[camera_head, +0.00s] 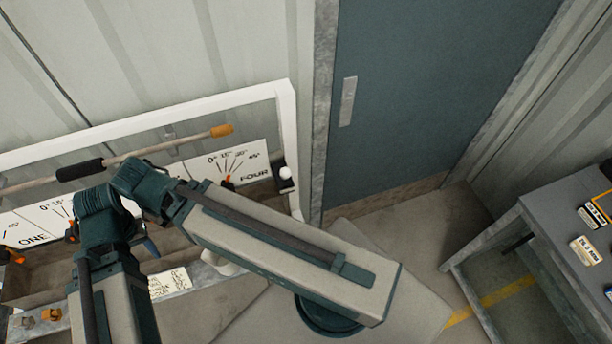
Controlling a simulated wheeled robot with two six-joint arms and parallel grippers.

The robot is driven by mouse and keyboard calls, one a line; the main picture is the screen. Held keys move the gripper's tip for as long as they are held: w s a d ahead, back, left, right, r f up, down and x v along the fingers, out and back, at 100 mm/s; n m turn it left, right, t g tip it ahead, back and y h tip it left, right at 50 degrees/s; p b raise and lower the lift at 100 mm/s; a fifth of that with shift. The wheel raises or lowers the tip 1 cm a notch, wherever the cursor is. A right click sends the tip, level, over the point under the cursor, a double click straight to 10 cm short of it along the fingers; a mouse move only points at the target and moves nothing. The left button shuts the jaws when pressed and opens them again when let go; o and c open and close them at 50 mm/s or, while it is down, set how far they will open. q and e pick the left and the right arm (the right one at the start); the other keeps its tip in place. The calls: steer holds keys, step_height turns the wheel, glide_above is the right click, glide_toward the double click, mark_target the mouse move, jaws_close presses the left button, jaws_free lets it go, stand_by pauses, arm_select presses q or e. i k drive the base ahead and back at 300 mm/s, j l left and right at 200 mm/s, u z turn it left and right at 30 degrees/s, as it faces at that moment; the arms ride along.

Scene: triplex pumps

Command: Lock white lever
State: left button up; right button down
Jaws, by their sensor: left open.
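A white ball-shaped knob (285,172) shows at the right end of the scale panel, beside the word FOUR. A white rounded piece (222,263) shows partly below my arm. I cannot tell which of them is the white lever. A blue lever (151,246) is partly hidden near my arm's elbow. The scale panel (240,160) has degree marks, with an orange pointer at FOUR. My left arm crosses in front of the panel, hiding its middle, and ends at a dark round joint at lower centre. I see no fingers of either gripper.
A rod with an orange tip (222,130) and black grip (80,169) slants across the white frame (200,103). A blue-grey door (420,90) stands right of the frame. A grey table (562,215) with small boxes is at right. Floor between is clear.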

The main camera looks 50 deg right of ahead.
mark_target(285, 173)
steer(key=k+z, duration=0.1)
steer(key=z, duration=1.3)
